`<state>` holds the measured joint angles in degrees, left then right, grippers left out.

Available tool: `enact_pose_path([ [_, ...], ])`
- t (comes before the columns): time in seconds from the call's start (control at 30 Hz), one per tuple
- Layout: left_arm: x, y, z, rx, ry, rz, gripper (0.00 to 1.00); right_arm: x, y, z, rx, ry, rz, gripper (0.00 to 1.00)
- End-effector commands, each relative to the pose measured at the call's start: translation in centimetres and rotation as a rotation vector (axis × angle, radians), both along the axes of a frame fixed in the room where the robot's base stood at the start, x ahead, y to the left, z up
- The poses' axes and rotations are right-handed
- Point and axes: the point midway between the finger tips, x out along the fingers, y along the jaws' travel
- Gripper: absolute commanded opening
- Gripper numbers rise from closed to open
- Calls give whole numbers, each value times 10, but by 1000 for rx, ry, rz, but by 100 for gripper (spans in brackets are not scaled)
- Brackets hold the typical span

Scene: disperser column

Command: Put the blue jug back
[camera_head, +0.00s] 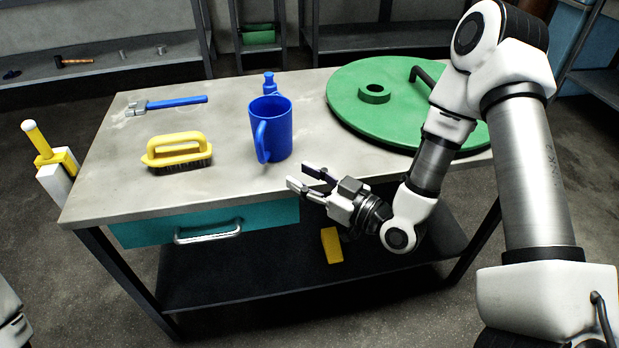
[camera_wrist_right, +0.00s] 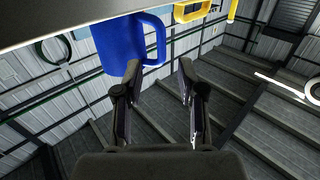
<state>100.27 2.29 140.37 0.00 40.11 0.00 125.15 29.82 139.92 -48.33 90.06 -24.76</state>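The blue jug (camera_head: 275,132) stands upright on the grey workbench (camera_head: 215,190), near the middle of its front edge. Its handle faces front left in the head view. My right gripper (camera_head: 297,175) is open and empty, in front of the bench edge and just to the front right of the jug, apart from it. In the right wrist view the jug (camera_wrist_right: 122,45) shows at the top, beyond the spread fingers (camera_wrist_right: 158,68), with its handle to the right. My left gripper is out of view.
A teal drawer (camera_head: 150,232) sits below the top.

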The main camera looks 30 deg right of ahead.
Motion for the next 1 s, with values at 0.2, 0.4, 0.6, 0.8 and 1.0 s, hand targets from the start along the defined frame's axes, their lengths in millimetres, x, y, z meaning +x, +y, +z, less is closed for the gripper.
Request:
enact_pose_path([
  [0.2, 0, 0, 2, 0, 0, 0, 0, -14, -6, 0, 2, -1, 1, 40],
  [0.4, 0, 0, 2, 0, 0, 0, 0, -18, 1, -37, -34, 142, 10, 40],
  [0.6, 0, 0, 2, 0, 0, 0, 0, -93, 9, -203, -181, 851, -60, 40],
  [0.8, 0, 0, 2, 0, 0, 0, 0, -222, -11, -292, -304, 1468, -306, 40],
  [1.0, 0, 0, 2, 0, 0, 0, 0, -248, -16, -299, -319, 1571, -381, 40],
])
